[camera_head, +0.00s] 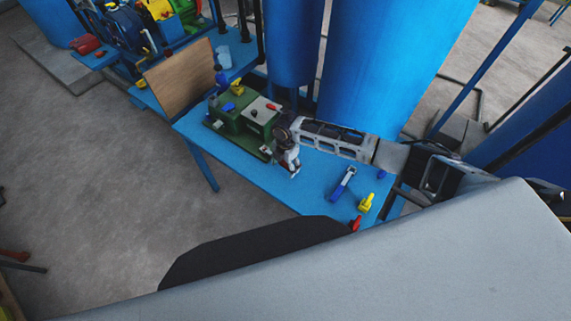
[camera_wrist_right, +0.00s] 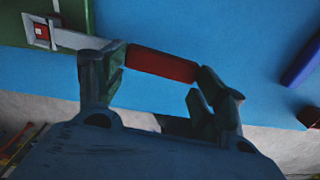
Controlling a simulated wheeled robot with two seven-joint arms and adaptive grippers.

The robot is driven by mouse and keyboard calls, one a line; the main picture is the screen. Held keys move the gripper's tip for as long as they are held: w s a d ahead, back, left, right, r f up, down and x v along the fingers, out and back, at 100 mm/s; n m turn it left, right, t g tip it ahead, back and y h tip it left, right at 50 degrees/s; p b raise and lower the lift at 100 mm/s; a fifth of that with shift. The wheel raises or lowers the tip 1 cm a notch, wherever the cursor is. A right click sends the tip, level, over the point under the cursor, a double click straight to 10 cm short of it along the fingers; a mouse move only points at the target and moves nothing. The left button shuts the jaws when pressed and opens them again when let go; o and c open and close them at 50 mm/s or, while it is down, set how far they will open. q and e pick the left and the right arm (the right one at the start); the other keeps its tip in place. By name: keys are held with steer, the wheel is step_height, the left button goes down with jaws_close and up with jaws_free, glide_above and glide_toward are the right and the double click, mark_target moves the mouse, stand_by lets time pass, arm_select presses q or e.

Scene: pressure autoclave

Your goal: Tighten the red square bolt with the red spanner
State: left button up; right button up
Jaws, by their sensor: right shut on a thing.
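The red spanner (camera_wrist_right: 160,64) has a red handle and a grey shaft and head, seen in the right wrist view. My right gripper (camera_head: 291,170) is shut on its handle, low over the front of the blue table. The spanner's head lies at the upper left of the wrist view, around the red square bolt (camera_wrist_right: 40,32). The bolt sits at the green machine (camera_head: 237,123); how closely the jaw fits cannot be told. In the head view the gripper hides most of the spanner. My left gripper is out of view.
On the blue table (camera_head: 318,197), a blue-handled tool (camera_head: 343,184), a yellow piece (camera_head: 366,202) and a red piece (camera_head: 356,223) lie right of the gripper. Large blue tanks (camera_head: 385,65) rise behind the table.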

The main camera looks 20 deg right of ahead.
steer(key=shift+f, duration=0.6)
steer(key=o, duration=1.2)
step_height(320, 180, up, 12)
stand_by(0.3)
stand_by(0.6)
